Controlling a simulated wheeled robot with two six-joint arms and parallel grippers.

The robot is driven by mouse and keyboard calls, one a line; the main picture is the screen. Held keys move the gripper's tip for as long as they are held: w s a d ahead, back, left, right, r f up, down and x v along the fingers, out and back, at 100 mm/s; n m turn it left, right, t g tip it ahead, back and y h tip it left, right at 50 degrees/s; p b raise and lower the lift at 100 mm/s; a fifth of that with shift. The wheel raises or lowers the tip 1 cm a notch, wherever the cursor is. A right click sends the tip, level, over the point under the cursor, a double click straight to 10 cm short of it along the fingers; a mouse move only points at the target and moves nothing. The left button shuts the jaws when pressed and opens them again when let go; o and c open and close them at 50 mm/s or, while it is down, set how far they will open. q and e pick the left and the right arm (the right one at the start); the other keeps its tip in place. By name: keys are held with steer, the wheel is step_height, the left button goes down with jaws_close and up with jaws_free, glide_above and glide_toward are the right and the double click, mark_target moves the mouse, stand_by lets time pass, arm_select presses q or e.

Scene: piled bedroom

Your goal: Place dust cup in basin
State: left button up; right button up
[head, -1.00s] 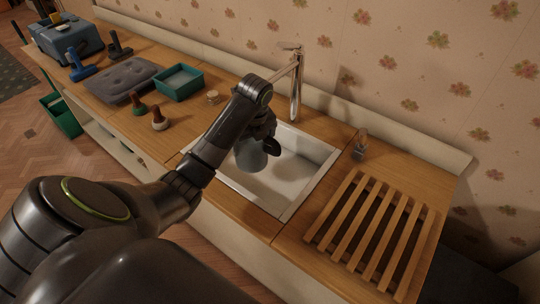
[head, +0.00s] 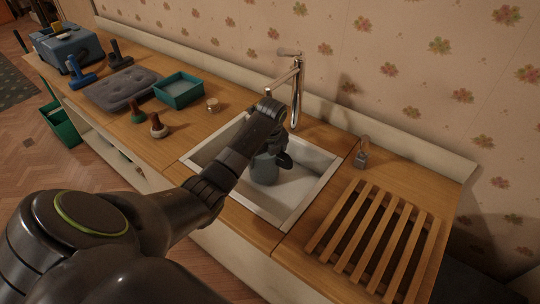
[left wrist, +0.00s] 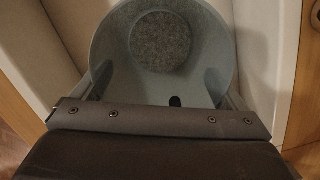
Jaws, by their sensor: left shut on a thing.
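The dust cup (head: 264,170) is a blue-grey cup, seen in the head view inside the white basin (head: 310,185) below the tap. My left gripper (head: 276,154) is shut on the dust cup and reaches down into the basin from above. In the left wrist view the dust cup (left wrist: 211,60) is seen from its open end, with a round grey speckled disc inside. The pale basin walls (left wrist: 262,50) show around it. Whether the cup touches the basin floor I cannot tell. My right gripper is not in view.
The tap (head: 296,92) stands behind the basin. A slatted wooden rack (head: 375,235) lies to the right, with a small bottle (head: 361,155) behind it. A teal tray (head: 181,90), small jar (head: 212,104), brushes (head: 158,127) and grey cushion (head: 122,88) are on the left counter.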

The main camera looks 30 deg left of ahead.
arm_select(q)
steer(key=shift+w+f, duration=0.6)
steer(key=shift+w, duration=0.3)
steer(key=shift+d, duration=0.1)
steer(key=shift+f, duration=0.15)
steer(key=o, duration=0.8)
steer(key=shift+r, duration=0.6)
steer(key=r, duration=0.4)
steer(key=d+r, duration=0.1)
steer(key=r, duration=0.1)
steer(key=shift+s+r, duration=0.2)
steer(key=shift+r, duration=0.1)
steer(key=shift+s+f, duration=0.1)
